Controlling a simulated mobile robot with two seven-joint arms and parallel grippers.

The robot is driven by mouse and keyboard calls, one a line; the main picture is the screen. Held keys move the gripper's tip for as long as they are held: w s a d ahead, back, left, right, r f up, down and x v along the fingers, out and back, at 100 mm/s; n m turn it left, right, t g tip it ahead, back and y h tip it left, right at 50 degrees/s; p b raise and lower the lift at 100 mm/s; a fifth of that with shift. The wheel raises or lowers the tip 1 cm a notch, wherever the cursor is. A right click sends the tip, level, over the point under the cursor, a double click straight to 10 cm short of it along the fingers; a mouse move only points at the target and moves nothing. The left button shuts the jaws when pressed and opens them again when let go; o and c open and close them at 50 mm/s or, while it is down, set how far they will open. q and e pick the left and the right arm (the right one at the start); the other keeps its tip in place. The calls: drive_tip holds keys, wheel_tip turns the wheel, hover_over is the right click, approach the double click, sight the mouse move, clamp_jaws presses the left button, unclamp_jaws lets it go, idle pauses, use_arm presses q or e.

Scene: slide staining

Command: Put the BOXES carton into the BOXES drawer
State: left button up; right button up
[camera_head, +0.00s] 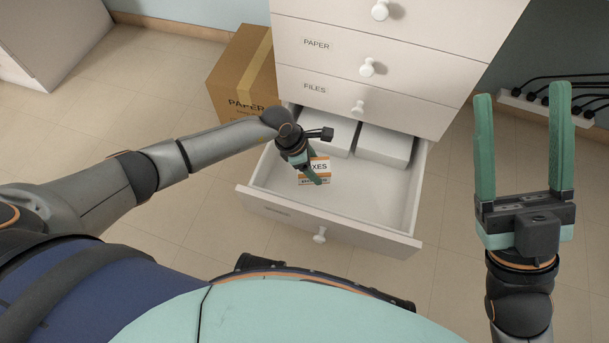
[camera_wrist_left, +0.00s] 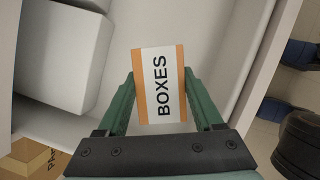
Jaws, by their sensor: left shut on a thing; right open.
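The BOXES carton (camera_head: 319,166) is a small orange-and-white box with a BOXES label, which shows clearly in the left wrist view (camera_wrist_left: 159,87). My left gripper (camera_head: 309,178) is shut on it, with one green finger on each side in the left wrist view (camera_wrist_left: 160,95). The carton is over the inside of the open bottom drawer (camera_head: 371,203); I cannot tell whether it touches the drawer floor. My left gripper hides part of the carton in the head view. My right gripper (camera_head: 524,143) is open and empty, right of the drawer.
Two white boxes (camera_head: 384,145) lie at the back of the drawer. The drawers above, labelled PAPER (camera_head: 335,48) and FILES (camera_head: 330,86), are shut. A cardboard box (camera_head: 236,77) stands left of the cabinet. A power strip with cables (camera_head: 545,106) lies at the right wall.

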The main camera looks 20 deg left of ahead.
use_arm(q)
drive_tip(key=a+f, duration=0.1)
drive_tip(key=a+f+b, duration=0.1)
drive_tip(key=f, duration=0.1)
drive_tip(key=a+f+b, duration=0.1)
drive_tip(key=shift+w+f, duration=0.2)
drive_tip(key=shift+w, duration=0.15)
drive_tip(key=shift+a+f+b, duration=0.2)
drive_tip(key=shift+f+b, duration=0.55)
drive_tip(key=shift+f, duration=0.8)
use_arm(e)
drive_tip(key=shift+w+a+f, duration=0.1)
drive_tip(key=shift+a+f, duration=0.05)
drive_tip(key=shift+f, duration=1.1)
drive_tip(key=shift+w+a+f, duration=0.1)
drive_tip(key=shift+a+f, duration=0.05)
drive_tip(key=shift+f, duration=1.05)
use_arm(q)
drive_tip(key=shift+f, duration=0.15)
drive_tip(key=o, duration=1.4)
drive_tip(key=shift+c, duration=0.2)
use_arm(e)
drive_tip(key=shift+f, duration=0.1)
